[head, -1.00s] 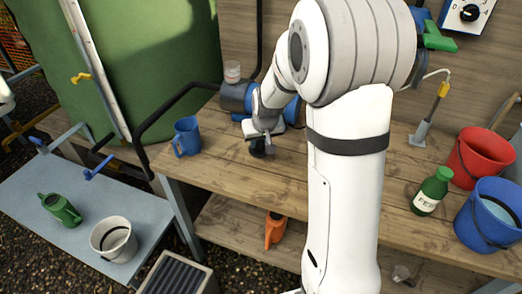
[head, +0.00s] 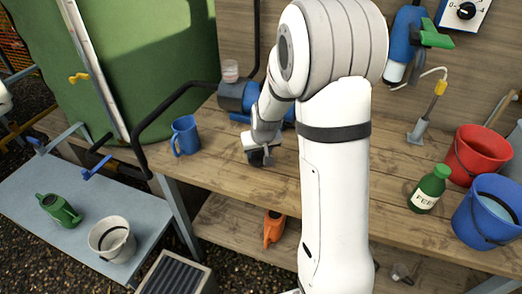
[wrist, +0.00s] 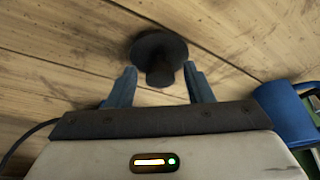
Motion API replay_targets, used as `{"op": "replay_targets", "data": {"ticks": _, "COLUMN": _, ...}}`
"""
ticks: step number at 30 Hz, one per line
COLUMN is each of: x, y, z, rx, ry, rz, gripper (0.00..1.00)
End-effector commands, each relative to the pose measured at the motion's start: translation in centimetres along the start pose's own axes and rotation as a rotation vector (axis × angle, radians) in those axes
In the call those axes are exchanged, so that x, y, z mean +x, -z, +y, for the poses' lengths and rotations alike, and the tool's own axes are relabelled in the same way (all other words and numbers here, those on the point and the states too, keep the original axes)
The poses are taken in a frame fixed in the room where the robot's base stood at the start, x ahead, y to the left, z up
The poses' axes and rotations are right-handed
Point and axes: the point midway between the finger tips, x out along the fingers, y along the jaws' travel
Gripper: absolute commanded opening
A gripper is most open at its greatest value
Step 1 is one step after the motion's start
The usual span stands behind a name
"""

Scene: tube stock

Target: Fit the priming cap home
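The priming cap, a dark round disc with a short stem, is on the wooden bench. In the wrist view the cap (wrist: 158,47) is just ahead of my gripper (wrist: 158,80), its stem pointing between the two blue fingers. The fingers are open, with a gap on each side of the stem. In the head view my gripper (head: 259,151) is low over the bench, and the cap there is mostly hidden by it. A blue and grey pump-like body (head: 237,97) stands behind my arm, partly hidden, with a clear cup (head: 230,71) at its top.
A blue mug (head: 185,136) stands left of my gripper; a blue thing, likely it, shows in the wrist view (wrist: 287,112). A green bottle (head: 429,189), a red bucket (head: 474,153) and a blue bucket (head: 487,212) stand at the right. The bench middle is partly clear.

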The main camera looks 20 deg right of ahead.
Motion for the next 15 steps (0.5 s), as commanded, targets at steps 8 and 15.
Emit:
{"op": "replay_targets", "data": {"ticks": 8, "x": -0.1, "y": 0.0, "z": 0.0, "rx": 0.001, "ry": 0.0, "rz": 0.0, "gripper": 0.5}}
{"op": "replay_targets", "data": {"ticks": 15, "x": -2.4, "y": 0.2, "z": 0.1, "rx": 0.0, "ry": -0.001, "rz": 0.004, "gripper": 0.5}}
